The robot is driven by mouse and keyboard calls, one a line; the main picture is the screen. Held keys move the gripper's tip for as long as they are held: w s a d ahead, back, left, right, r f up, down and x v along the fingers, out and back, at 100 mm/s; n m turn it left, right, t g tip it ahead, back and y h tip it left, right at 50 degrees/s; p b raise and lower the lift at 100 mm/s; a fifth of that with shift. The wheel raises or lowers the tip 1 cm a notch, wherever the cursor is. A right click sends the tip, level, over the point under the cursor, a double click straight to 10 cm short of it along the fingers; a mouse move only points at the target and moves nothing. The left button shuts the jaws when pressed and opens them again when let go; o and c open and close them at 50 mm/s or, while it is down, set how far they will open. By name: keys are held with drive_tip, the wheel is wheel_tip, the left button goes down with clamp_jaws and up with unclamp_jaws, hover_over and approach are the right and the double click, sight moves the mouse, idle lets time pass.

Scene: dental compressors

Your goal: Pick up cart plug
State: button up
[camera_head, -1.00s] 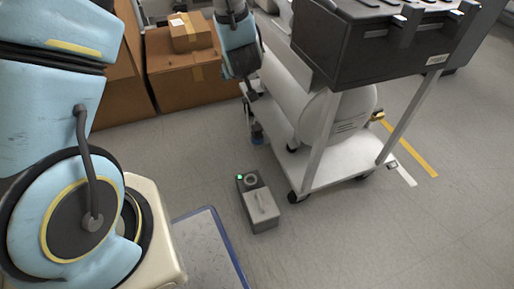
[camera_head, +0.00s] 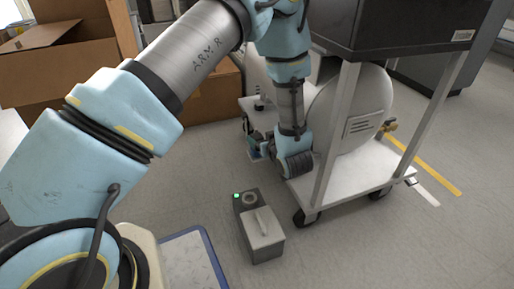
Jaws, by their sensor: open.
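My gripper (camera_head: 256,147) is at the left end of the white cart (camera_head: 345,192), low beside its lower shelf. It is open, small in view and partly hidden by my wrist. I cannot make out the cart plug for certain. A small dark and blue part shows right at the gripper by the cart's left end, and I cannot tell whether it is the plug or whether the fingers touch it. A grey floor box (camera_head: 262,232) with a green light, a round socket-like ring and a raised handle stands on the floor in front of the cart.
The cart carries a white tank (camera_head: 362,105) and a black case (camera_head: 385,30) above it. Cardboard boxes (camera_head: 75,60) stand at the back left. A blue-edged grey platform (camera_head: 190,262) lies at lower left. The floor at right is clear, with yellow and white stripes.

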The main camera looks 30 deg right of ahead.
sight(254, 135)
drive_tip(key=shift+x, duration=0.9)
drive_tip(key=b+x, duration=0.2)
drive_tip(key=x, duration=0.1)
drive_tip(key=b+x, duration=0.2)
drive_tip(key=shift+a+f, duration=0.2)
drive_tip(key=shift+f, duration=0.1)
drive_tip(key=shift+r, duration=0.1)
clamp_jaws()
